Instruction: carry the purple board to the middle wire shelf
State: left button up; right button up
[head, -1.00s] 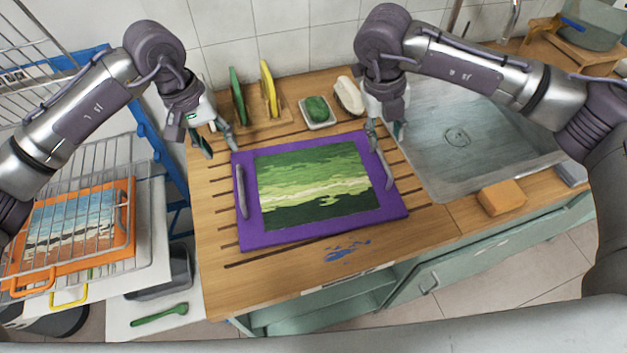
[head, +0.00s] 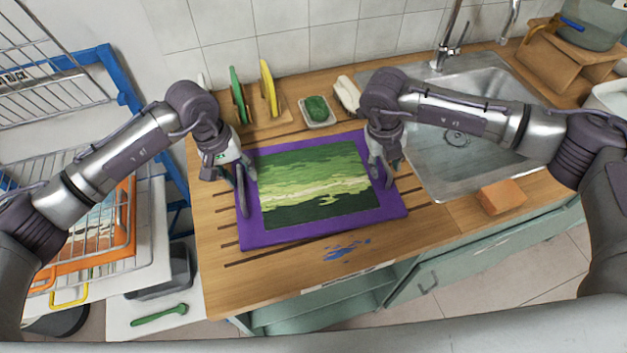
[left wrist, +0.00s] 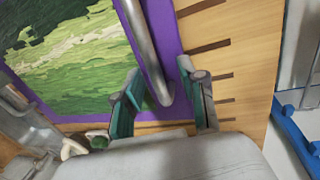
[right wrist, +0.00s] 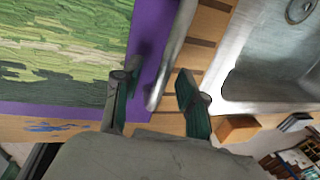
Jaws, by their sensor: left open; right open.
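The purple board (head: 300,232) lies flat on the wooden counter, with a green landscape picture (head: 315,185) on it and a grey bar handle along each side. My left gripper (head: 240,196) is open at the board's left handle (left wrist: 150,50); in the left wrist view the handle runs between its fingers (left wrist: 160,98). My right gripper (head: 385,180) is open at the right handle (right wrist: 172,50), which shows between its fingers (right wrist: 152,98). The wire shelf (head: 85,225) stands at the left; which tier is the middle one I cannot tell for sure.
An orange board (head: 123,215) rests in the wire rack. The sink (head: 470,150) and an orange block (head: 501,197) are at the right.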

pick_arm(q)
grip_shut()
pick_arm(e)
grip_shut()
pick_arm(q)
jog(key=shift+r, duration=0.2)
pick_arm(e)
jog(key=shift+r, duration=0.15)
